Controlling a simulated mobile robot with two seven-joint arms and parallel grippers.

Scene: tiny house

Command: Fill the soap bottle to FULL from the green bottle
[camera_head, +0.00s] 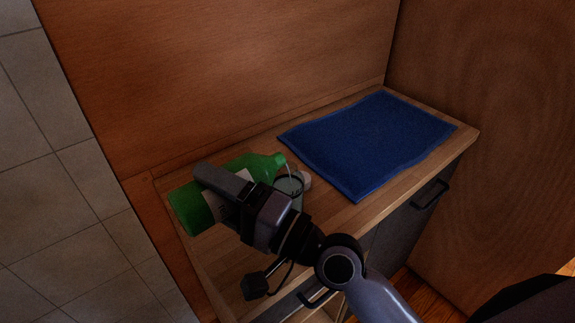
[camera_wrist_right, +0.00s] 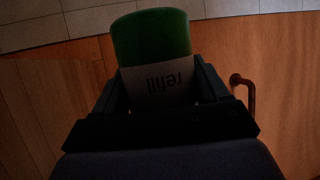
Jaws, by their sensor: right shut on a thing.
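The green bottle (camera_head: 186,208) lies tipped almost on its side, its neck pointing right, in the head view. My right gripper (camera_head: 222,185) is shut around its middle, over a pale label; the label, reading "refill", also shows between the fingers in the right wrist view (camera_wrist_right: 162,78). The soap bottle (camera_head: 290,187) is a clear, open-topped container standing on the counter, partly hidden by my right gripper. The green bottle's mouth is above its rim, and a thin pale stream seems to fall into it. Its fill level and any FULL mark cannot be made out. My left gripper is not in view.
A small whitish object (camera_head: 306,180) lies just right of the soap bottle. A blue mat (camera_head: 370,140) covers the right part of the wooden counter (camera_head: 328,205). Wood panels stand behind and right. A drawer handle (camera_head: 430,194) sticks out in front.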

